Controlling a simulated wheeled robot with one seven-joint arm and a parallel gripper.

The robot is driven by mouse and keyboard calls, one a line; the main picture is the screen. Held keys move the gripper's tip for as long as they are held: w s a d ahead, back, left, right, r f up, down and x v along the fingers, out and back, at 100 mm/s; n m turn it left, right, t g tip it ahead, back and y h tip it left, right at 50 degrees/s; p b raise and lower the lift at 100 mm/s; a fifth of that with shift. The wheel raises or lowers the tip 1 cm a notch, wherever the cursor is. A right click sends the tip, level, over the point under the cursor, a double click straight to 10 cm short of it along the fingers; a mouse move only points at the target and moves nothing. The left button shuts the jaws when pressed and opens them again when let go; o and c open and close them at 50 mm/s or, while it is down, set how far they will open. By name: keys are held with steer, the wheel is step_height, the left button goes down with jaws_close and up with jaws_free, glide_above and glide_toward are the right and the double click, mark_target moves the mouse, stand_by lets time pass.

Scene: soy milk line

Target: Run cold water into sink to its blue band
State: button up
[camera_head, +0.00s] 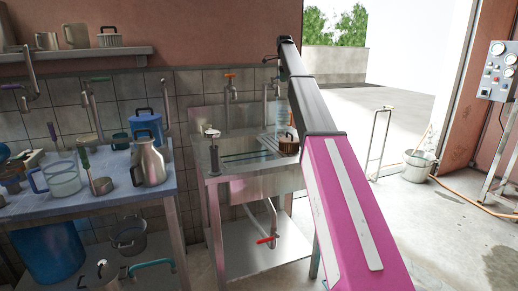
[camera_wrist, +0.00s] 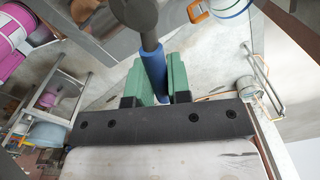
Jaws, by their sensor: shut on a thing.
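In the head view a grey metal sink (camera_head: 262,184) stands against the tiled wall. A tap with an orange handle (camera_head: 231,76) is on the wall above it, and another upright pipe (camera_head: 265,103) stands to its right. I cannot make out a blue band or any water in the sink. In the wrist view my gripper (camera_wrist: 156,78) has its green fingers closed around a blue handle (camera_wrist: 152,62), which joins a dark piece (camera_wrist: 137,14) at the top. My arm hides the gripper in the head view.
A red-handled valve (camera_head: 267,240) sits on piping below the sink. A blue-topped table (camera_head: 111,196) at the left holds jugs and a steel pitcher (camera_head: 148,163). A metal bucket (camera_head: 417,167) stands on the floor at the right.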

steer(key=s+m, duration=0.1)
steer(key=m, duration=0.1)
steer(key=s+m, duration=0.1)
steer(key=m, duration=0.1)
steer(key=shift+s+a+m, duration=0.1)
steer(key=shift+a+m, duration=0.2)
steer(key=shift+a, duration=0.1)
steer(key=m, duration=0.1)
steer(key=s+a+m, duration=0.1)
steer(key=m, duration=0.2)
steer(key=shift+s+a+m, duration=0.2)
steer(key=shift+s+m, duration=0.1)
steer(key=shift+s, duration=0.05)
stand_by(6.5)
